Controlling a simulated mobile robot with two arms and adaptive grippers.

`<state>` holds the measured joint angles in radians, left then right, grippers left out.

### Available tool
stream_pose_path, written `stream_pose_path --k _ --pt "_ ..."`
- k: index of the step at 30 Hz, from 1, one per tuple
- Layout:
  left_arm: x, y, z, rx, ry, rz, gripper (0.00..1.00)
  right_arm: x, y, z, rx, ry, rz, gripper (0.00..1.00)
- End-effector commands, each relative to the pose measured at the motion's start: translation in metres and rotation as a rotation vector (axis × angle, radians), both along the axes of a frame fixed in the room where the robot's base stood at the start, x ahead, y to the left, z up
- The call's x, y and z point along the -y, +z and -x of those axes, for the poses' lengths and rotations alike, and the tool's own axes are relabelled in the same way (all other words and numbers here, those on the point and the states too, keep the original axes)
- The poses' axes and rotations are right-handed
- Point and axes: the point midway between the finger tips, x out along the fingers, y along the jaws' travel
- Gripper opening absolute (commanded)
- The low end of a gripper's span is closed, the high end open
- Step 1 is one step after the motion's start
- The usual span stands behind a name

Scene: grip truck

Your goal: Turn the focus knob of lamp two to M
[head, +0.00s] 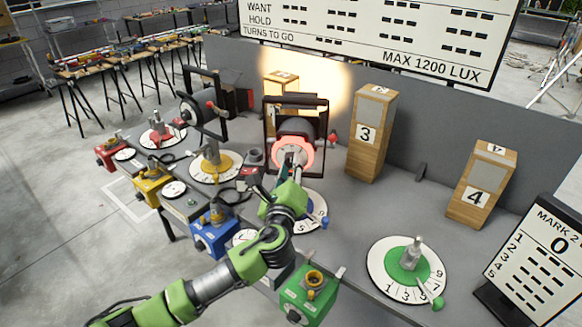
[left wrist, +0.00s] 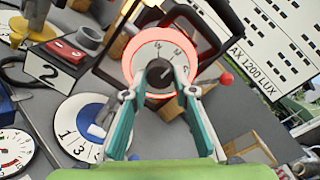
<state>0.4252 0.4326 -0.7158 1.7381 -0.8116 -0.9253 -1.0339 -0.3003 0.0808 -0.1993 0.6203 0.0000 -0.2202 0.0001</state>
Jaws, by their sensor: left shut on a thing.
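Lamp two (head: 296,126) stands in a black frame in the middle of the bench and casts a warm glow on the wall behind. A red-lit ring (head: 307,160) surrounds the dial on its near end. In the left wrist view, the dark focus knob (left wrist: 159,73) sits at the centre of this pale dial (left wrist: 148,52), whose letters are too small to read surely. My left gripper (head: 291,160) reaches the lamp's near end; its two fingers (left wrist: 159,93) close around the focus knob, which they partly hide. My right gripper is out of view.
A red side knob (head: 332,138) sticks out at the frame's right. Wooden blocks three (head: 371,134) and four (head: 482,186) stand behind. A green-centred dial plate (head: 375,268) lies right, green box (head: 308,295) in front. Bench between block three and the green dial is clear.

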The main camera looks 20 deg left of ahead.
Motion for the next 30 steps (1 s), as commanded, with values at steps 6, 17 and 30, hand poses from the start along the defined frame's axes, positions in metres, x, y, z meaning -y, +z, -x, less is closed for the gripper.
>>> stream_pose_path --k 6,17,30 --pt "-0.001 0.000 0.000 0.001 0.001 -0.001 0.42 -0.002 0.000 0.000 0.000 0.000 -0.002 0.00" --pt "0.000 0.000 0.002 0.000 0.000 -0.002 0.42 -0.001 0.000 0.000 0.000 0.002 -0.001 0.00" --pt "0.014 -0.002 0.080 -0.003 -0.001 0.000 0.42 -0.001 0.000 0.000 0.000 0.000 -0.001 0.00"
